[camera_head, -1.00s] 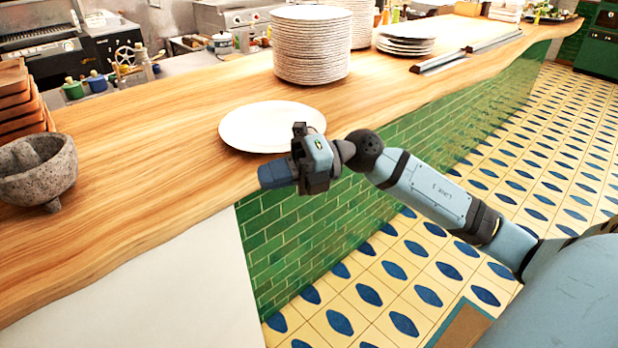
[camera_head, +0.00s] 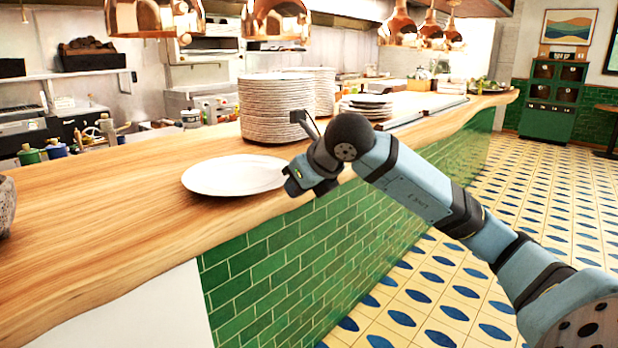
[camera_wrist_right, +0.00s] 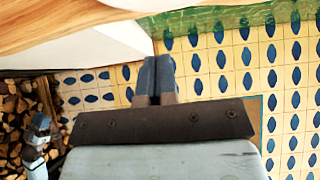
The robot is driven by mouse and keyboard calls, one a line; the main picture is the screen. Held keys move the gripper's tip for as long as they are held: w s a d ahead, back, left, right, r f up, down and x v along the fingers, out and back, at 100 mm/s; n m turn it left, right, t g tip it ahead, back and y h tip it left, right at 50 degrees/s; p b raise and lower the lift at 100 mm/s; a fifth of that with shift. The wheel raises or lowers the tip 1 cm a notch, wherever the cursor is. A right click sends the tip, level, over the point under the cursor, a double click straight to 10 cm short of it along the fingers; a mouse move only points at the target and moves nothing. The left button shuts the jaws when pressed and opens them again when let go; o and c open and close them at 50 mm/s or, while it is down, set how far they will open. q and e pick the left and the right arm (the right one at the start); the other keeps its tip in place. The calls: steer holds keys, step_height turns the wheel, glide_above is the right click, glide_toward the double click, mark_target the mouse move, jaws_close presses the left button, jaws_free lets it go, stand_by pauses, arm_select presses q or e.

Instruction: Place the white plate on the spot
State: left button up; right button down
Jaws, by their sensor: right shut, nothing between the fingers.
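The white plate (camera_head: 232,176) lies flat on the wooden counter near its front edge, in the head view. My right gripper (camera_head: 293,183) is just right of the plate, at the counter's front edge. I cannot tell if it touches the rim. In the right wrist view its two blue fingers (camera_wrist_right: 156,77) are together with nothing between them. No marked spot can be picked out on the counter.
On the wooden counter (camera_head: 110,215) stand a tall plate stack (camera_head: 277,108) and a lower stack (camera_head: 367,104) behind the plate. A stone mortar (camera_head: 5,205) is at the left edge. Copper lamps (camera_head: 276,20) hang above. The counter left of the plate is clear.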

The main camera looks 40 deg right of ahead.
mark_target(278, 185)
arm_select(q)
steer(key=shift+d+r+t, duration=0.15)
steer(key=shift+r+t, duration=0.15)
arm_select(e)
steer(key=shift+w+a+f, duration=0.1)
steer(key=shift+w+f, duration=0.1)
steer(key=shift+w, duration=0.7)
steer(key=shift+w+a+f, duration=0.1)
steer(key=shift+w+f, duration=0.15)
steer(key=shift+w, duration=0.6)
steer(key=shift+w+a+f, duration=0.1)
steer(key=shift+w+f, duration=0.1)
steer(key=shift+w, duration=0.7)
arm_select(q)
steer(key=shift+w, duration=0.1)
arm_select(e)
steer(key=shift+d, duration=0.15)
